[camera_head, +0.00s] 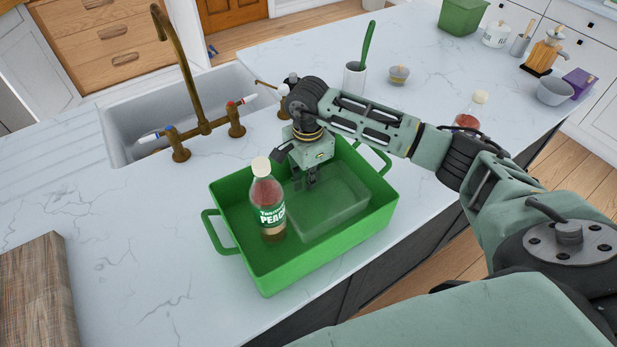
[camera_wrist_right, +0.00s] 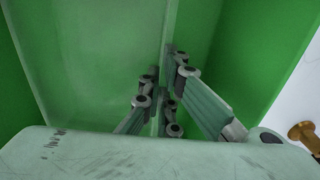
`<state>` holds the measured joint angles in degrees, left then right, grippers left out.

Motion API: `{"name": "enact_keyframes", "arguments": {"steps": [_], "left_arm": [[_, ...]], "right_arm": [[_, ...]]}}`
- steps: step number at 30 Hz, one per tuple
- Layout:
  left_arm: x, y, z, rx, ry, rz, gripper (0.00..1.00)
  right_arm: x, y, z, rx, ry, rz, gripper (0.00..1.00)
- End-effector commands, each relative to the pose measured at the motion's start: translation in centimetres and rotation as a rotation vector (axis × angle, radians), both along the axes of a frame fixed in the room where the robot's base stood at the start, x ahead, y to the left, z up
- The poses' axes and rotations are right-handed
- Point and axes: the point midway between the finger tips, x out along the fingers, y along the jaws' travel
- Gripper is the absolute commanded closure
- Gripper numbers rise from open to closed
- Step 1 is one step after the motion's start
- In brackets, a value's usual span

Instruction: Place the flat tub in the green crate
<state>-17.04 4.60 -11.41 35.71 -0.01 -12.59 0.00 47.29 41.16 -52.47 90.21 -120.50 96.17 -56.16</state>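The flat tub (camera_head: 335,202) is a shallow, translucent pale-green container. It lies inside the green crate (camera_head: 328,253), in its right part, and appears to rest on the crate floor. My right gripper (camera_head: 306,184) points down into the crate at the tub's far-left edge. In the right wrist view the fingers (camera_wrist_right: 166,103) stand apart, on either side of the tub's wall (camera_wrist_right: 100,60). I see no clear grip on the wall, and the fingertips are partly hidden. My left gripper is out of view.
A peach drink bottle (camera_head: 268,203) stands upright in the crate, left of the tub. A sink (camera_head: 140,110) with a brass tap (camera_head: 205,124) lies behind. A cup (camera_head: 354,80), a small jar (camera_head: 399,75) and another bottle (camera_head: 472,110) stand farther back. A wooden board (camera_head: 38,297) lies at left.

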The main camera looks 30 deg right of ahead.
Motion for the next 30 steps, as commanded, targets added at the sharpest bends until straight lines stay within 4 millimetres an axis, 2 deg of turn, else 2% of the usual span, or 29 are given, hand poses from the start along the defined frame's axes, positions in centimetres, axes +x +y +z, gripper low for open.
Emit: {"name": "enact_keyframes", "arguments": {"steps": [2,10,22,23,26,30], "left_arm": [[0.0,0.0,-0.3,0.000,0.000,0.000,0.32],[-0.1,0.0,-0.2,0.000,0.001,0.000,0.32],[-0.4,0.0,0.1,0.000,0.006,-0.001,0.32],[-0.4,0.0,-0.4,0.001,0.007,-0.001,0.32],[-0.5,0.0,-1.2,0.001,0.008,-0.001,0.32],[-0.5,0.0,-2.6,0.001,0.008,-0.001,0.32]], "right_arm": [[0.0,0.0,-0.3,0.000,0.000,0.000,1.00],[0.0,0.0,-0.2,0.000,0.000,0.000,0.77],[0.0,0.0,0.3,0.000,-0.001,0.000,0.77],[0.1,0.0,0.4,0.001,-0.003,0.000,0.77],[0.2,0.0,1.9,0.000,-0.007,0.001,0.77],[0.2,0.0,4.8,-0.001,-0.008,0.001,0.77]]}}
